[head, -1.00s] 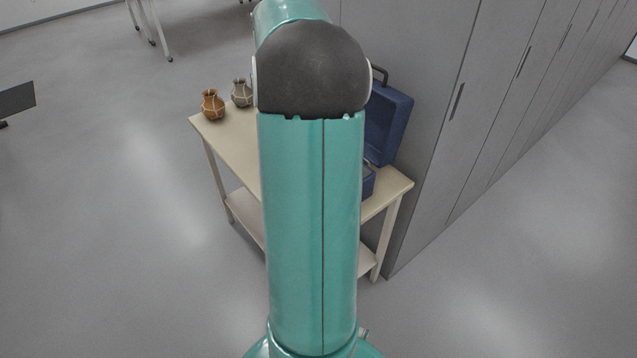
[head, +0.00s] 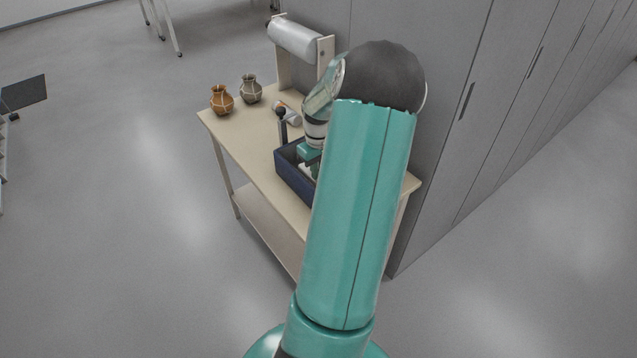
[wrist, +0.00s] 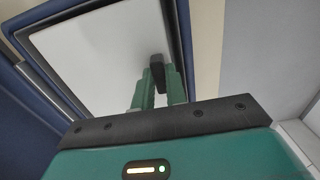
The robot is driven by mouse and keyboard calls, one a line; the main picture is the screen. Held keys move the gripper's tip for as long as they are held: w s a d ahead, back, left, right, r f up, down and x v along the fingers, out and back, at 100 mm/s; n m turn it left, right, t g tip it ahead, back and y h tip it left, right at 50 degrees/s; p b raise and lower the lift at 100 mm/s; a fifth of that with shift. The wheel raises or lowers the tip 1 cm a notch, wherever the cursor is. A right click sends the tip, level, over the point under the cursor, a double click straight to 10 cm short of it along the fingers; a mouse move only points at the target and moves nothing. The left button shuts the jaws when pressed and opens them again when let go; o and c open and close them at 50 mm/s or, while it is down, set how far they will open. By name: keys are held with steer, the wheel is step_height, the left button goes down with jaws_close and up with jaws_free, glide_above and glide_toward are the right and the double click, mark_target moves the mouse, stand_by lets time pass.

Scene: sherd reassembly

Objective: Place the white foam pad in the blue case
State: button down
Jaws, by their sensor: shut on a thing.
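The blue case (head: 293,180) stands open on the bench, and my arm hides its right part and lid. In the wrist view the case's blue wall (wrist: 40,85) and dark rim surround the flat white foam pad (wrist: 95,50). A sliver of white shows inside the case in the head view. My gripper (wrist: 158,85) is over the pad with its green fingers close together, shut on a small dark piece at the pad's face, seemingly its grip. The head view shows my gripper (head: 310,156) down at the case opening. I cannot tell whether the pad touches the case floor.
On the bench (head: 235,138) stand an orange-brown jar (head: 221,99) and a grey jar (head: 250,89) at the far left. A roll on a stand (head: 296,37) is at the back. A dark post (head: 282,125) rises beside the case. Grey cabinets (head: 450,150) close the right side.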

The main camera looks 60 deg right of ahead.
steer(key=shift+f, duration=2.9)
steer(key=shift+f, duration=0.15)
steer(key=c, duration=1.7)
jaws_free()
step_height(320, 180, up, 12)
steer(key=shift+r, duration=0.2)
